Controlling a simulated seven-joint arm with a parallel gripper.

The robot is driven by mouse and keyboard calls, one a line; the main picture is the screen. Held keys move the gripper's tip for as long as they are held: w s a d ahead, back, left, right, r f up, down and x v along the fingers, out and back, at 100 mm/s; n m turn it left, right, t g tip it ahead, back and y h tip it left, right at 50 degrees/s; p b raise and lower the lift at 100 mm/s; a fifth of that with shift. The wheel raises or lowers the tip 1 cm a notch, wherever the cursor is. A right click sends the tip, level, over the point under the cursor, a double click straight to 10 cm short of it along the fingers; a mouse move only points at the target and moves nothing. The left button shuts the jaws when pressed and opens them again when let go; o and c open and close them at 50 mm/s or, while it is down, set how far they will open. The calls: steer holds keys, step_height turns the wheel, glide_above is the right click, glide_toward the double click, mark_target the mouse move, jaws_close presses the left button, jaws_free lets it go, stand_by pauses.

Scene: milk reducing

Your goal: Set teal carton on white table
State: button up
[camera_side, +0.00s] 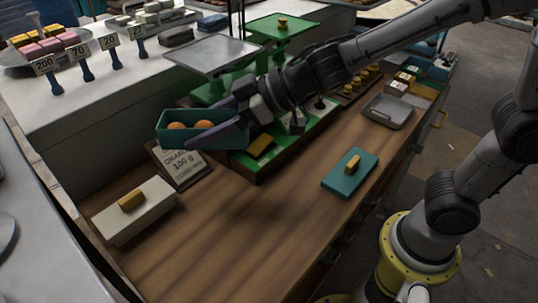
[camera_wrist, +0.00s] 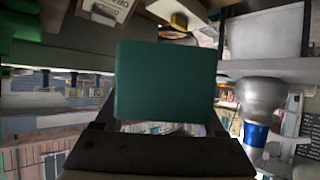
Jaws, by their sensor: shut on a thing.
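The teal carton (camera_side: 165,133) is an open box with a few round orange-brown items inside. My gripper (camera_side: 204,127) is shut on it, with its dark fingers along the carton's sides. It is held in the air, roughly level, above the sign card near the wooden bench's left edge. In the wrist view the carton's flat teal face (camera_wrist: 165,80) fills the middle and hides what is behind it. The white table (camera_side: 95,95) lies behind and to the left of the bench, with number signs on it.
A green balance scale (camera_side: 283,27) with a grey pan (camera_side: 205,53) stands close behind the carton. The card (camera_side: 183,165) leans below it. A white block with a yellow piece (camera_side: 133,212) and a teal slab (camera_side: 350,172) lie on the bench. The white table's front part is bare.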

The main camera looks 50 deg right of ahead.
steer(key=shift+s+a, duration=0.3)
steer(key=s+a+r+n+g+y, duration=0.2)
steer(key=s+a+n+g+y, duration=0.1)
steer(key=a+n+g, duration=0.15)
steer(key=n+g+y, duration=0.1)
steer(key=n+g, duration=0.4)
glide_above(318, 156)
step_height(318, 156, down, 12)
steer(key=shift+f, duration=3.3)
steer(key=shift+f, duration=0.55)
steer(key=o, duration=1.4)
